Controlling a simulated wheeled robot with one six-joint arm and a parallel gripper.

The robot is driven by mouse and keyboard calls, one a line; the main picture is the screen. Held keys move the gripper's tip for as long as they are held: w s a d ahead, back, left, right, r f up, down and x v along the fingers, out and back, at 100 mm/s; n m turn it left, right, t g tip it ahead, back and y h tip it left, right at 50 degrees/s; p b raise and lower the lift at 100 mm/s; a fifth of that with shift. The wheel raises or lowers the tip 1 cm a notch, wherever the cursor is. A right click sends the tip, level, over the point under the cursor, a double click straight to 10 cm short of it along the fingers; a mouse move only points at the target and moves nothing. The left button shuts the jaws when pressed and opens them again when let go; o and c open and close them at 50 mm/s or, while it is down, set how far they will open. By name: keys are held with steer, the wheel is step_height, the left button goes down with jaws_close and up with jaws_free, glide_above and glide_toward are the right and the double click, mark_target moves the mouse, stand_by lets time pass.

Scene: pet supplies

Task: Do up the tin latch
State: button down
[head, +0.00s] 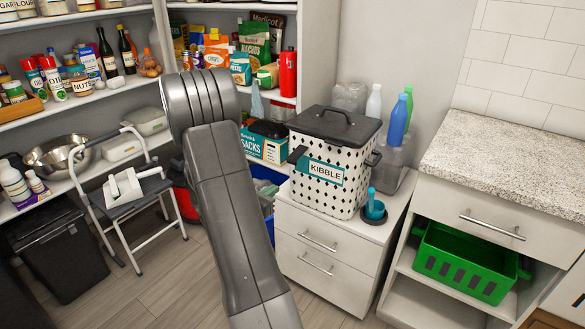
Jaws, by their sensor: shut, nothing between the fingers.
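The tin (327,194) is a white bin with black diamonds, a teal KIBBLE label and dark side handles. It stands upright on a white drawer cabinet. Its dark lid (336,126) has a raised handle and sits on top, looking closed. I cannot make out the latch or tell whether it is fastened. My grey arm rises through the middle of the head view, left of the tin. My gripper does not show; the arm's upper joint may hide it.
A speckled counter (520,160) is to the right, a folding step stool (130,190) to the left.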

mark_target(298, 155)
steer(key=p+x, duration=0.1)
steer(key=x, duration=0.9)
steer(key=r, duration=0.2)
steer(key=r+p, duration=0.1)
steer(key=r, duration=0.1)
steer(key=shift+s+a, duration=0.2)
steer(key=shift+s, duration=0.1)
steer(key=shift+s+r+g+p, duration=0.1)
steer(key=shift+r+g+p, duration=0.2)
steer(key=shift+p, duration=0.2)
